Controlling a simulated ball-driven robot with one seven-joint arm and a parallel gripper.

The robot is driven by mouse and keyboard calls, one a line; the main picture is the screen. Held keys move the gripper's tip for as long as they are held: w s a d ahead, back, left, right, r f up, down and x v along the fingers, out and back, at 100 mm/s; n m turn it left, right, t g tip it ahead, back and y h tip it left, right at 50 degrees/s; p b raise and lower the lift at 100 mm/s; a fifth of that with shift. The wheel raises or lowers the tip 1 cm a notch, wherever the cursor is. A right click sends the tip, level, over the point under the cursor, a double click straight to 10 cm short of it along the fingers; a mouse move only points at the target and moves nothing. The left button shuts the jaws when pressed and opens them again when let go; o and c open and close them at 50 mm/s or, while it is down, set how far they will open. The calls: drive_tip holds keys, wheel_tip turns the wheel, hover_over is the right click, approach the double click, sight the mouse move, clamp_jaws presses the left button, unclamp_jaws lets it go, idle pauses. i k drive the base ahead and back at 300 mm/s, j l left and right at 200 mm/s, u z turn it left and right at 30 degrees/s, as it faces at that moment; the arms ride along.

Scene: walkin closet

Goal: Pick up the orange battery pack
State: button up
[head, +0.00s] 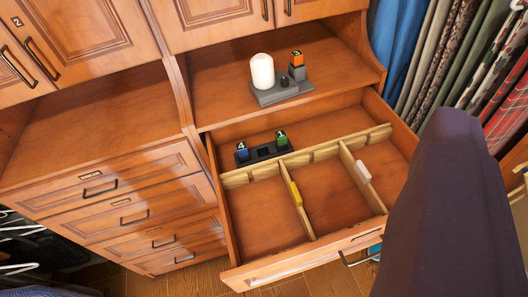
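The orange battery pack (297,58) is a small block with a dark marked top. It sits at the top of a grey upright holder (297,73), on the right side of a grey base (270,95). The base stands on the wooden shelf (225,85) above the open drawer. A white rounded cylinder (262,71) stands on the same base, left of the pack, with a gap between them. The pack's lower part is hidden in or behind the holder; I cannot tell which. My gripper does not show in this view.
Below, an open drawer (228,225) has wooden dividers. A black holder (270,153) in it carries a blue pack (242,150) and a green pack (281,138). A large dark shape (445,215) blocks the right foreground. Clothes (440,50) hang at upper right.

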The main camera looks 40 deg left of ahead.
sight(296, 57)
drive_tip(key=i+z, duration=0.15)
drive_tip(key=i, duration=1.05)
